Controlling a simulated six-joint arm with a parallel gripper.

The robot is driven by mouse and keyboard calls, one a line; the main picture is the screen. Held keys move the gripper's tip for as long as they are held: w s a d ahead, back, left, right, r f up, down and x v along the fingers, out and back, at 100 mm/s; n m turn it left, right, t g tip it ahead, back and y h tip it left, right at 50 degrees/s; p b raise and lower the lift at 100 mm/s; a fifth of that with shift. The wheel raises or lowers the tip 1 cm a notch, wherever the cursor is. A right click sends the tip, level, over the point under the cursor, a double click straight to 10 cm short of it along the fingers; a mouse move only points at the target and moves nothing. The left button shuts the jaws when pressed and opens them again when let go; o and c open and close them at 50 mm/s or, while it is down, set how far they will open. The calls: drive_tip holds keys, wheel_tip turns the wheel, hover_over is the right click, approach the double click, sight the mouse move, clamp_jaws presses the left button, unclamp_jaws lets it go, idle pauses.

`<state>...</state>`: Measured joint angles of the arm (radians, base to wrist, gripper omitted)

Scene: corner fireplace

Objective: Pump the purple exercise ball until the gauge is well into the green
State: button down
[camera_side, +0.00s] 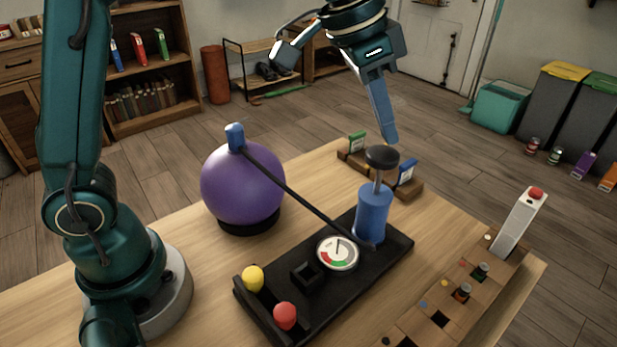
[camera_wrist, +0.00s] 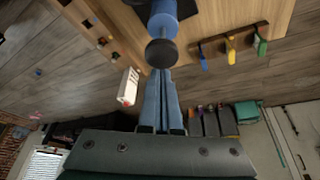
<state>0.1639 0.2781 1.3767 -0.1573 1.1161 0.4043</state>
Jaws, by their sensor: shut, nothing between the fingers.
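The purple exercise ball (camera_side: 242,187) sits on a black ring on the table. A blue valve cap (camera_side: 235,138) on its top joins a black hose to the pump base. The blue pump (camera_side: 372,212) stands upright on a black board; its rod shows below the black knob (camera_side: 382,157), so the handle is up. The gauge (camera_side: 338,253) has red at lower left and green at lower right; its needle points roughly upward, outside the green. My gripper (camera_side: 390,140) is shut and empty, fingertips just above the knob; contact is unclear. The wrist view shows the knob (camera_wrist: 162,53) beyond the fingertips.
A wooden rack (camera_side: 405,185) with coloured tags stands behind the pump. A wooden block strip (camera_side: 455,290) with a white red-topped device (camera_side: 520,222) lies at right.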

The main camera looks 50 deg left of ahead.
idle(0.3)
drive_tip(key=shift+r, duration=2.5)
drive_tip(key=s+a+r+n+t, duration=0.25)
drive_tip(key=s+a, duration=0.25)
drive_tip(key=s, duration=0.4)
drive_tip(key=s+a+f+n+y, duration=0.2)
drive_tip(key=s+a+f+n, duration=0.1)
drive_tip(key=s+f, duration=0.6)
wheel_tip(320, 180, down, 3)
drive_tip(key=shift+s+a+f+g, duration=0.1)
drive_tip(key=shift+s+a+g, duration=0.05)
drive_tip(key=shift+a+g, duration=0.25)
